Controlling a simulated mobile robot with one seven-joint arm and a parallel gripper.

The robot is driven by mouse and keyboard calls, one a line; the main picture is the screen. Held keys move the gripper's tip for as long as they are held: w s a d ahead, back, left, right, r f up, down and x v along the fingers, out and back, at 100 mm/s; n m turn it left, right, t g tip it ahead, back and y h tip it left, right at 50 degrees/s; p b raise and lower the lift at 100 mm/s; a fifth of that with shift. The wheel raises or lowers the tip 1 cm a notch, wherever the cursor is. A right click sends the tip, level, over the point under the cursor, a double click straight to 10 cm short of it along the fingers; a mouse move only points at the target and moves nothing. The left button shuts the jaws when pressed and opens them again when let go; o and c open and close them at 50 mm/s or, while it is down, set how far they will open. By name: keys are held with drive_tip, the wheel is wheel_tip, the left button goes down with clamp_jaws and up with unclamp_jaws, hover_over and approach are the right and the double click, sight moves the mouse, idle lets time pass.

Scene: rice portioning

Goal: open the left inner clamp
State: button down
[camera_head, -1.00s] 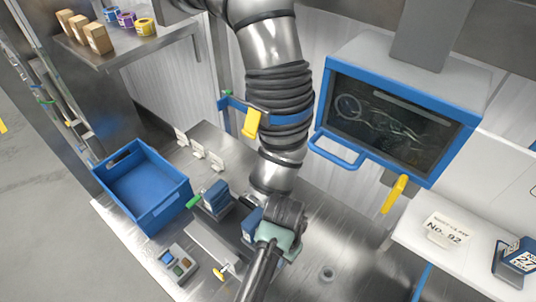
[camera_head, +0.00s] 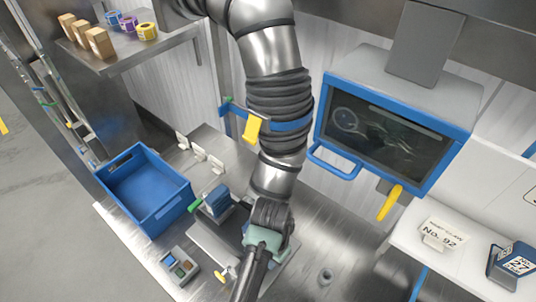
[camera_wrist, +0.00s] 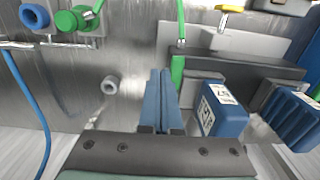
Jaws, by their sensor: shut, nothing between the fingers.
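In the wrist view my gripper (camera_wrist: 160,75) has two blue fingers lying together, shut and empty. A green upright handle (camera_wrist: 178,70) stands just right of the fingertips, beside a grey metal fixture (camera_wrist: 275,65). A blue block with a white label (camera_wrist: 228,112) is right of the fingers, apart from them. A ribbed blue block (camera_wrist: 292,118) is further right. In the head view a blue block (camera_head: 216,200) sits on the fixture by a green handle (camera_head: 195,205); my wrist hides the fingertips. I cannot tell which part is the left inner clamp.
A blue bin (camera_head: 165,213) and a button box (camera_head: 180,266) are at left. A monitor (camera_head: 392,135) hangs at right. Green (camera_wrist: 75,20) and blue (camera_wrist: 33,15) fittings are upper left.

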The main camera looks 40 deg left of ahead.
wheel_tip(320, 180, up, 6)
drive_tip(key=d+p, duration=0.1)
drive_tip(key=p, duration=0.4)
drive_tip(key=shift+p, duration=0.4)
